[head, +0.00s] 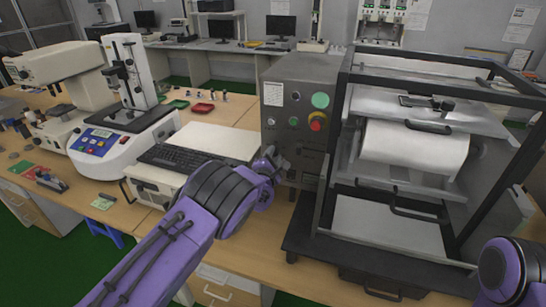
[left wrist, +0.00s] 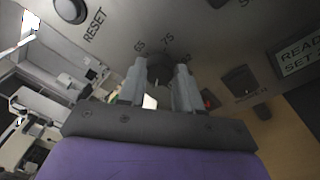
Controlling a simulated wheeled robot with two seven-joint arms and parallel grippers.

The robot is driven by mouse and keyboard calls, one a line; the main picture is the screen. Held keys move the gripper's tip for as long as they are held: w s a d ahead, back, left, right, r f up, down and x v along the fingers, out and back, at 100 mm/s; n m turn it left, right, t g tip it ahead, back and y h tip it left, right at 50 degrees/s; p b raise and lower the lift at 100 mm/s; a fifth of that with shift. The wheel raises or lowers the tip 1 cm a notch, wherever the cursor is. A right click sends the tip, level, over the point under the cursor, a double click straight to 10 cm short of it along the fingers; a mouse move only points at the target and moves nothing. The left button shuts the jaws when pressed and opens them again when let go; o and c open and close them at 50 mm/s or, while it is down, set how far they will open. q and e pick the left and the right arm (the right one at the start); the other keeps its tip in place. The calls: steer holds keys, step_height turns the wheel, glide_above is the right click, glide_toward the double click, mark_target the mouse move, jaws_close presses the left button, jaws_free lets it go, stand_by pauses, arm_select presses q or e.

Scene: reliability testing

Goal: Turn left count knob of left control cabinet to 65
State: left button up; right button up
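The control cabinet (head: 290,85) is a grey box left of the framed machine. Its face carries a green button and a red knob on yellow. My left gripper (head: 274,158) is at the lower left of this face, with its fingertips small in the head view. In the left wrist view, a dark round knob (left wrist: 160,68) sits between the two grey fingers of my left gripper (left wrist: 161,72). The fingers are close together, one on each side of the knob, which fills the gap at their tips. The marks 65 and 75 show above it. The knob's pointer is hidden.
A RESET button (left wrist: 70,10) and a dark switch (left wrist: 240,82) flank the knob on the panel. The black-framed machine (head: 410,140) stands right of the cabinet. A keyboard (head: 180,160) and a white instrument (head: 120,130) lie to the left.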

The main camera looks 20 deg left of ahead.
arm_select(q)
steer(key=c, duration=0.3)
steer(key=m+b, duration=0.2)
steer(key=b, duration=0.1)
steer(key=m+b, duration=0.1)
steer(key=b, duration=0.2)
steer(key=shift+f+m, duration=0.3)
steer(key=shift+m, duration=0.1)
steer(key=m+b, duration=0.2)
steer(key=m, duration=0.1)
steer(key=shift+m+t+b, duration=0.3)
steer(key=shift+m+b, duration=0.1)
steer(key=m+b, duration=0.2)
steer(key=m, duration=0.2)
steer(key=shift+f+h, duration=0.1)
steer(key=shift+h, duration=0.2)
steer(key=m+h+b, duration=0.1)
steer(key=m+b, duration=0.2)
steer(key=m, duration=0.4)
steer(key=shift+a+b, duration=0.15)
steer(key=shift+b, duration=0.25)
steer(key=m+b, duration=0.1)
steer(key=m, duration=0.2)
steer(key=shift+m, duration=0.3)
steer(key=shift+a+m+h+b, duration=0.15)
steer(key=shift+m+h+b, duration=0.5)
steer(key=shift+m, duration=0.85)
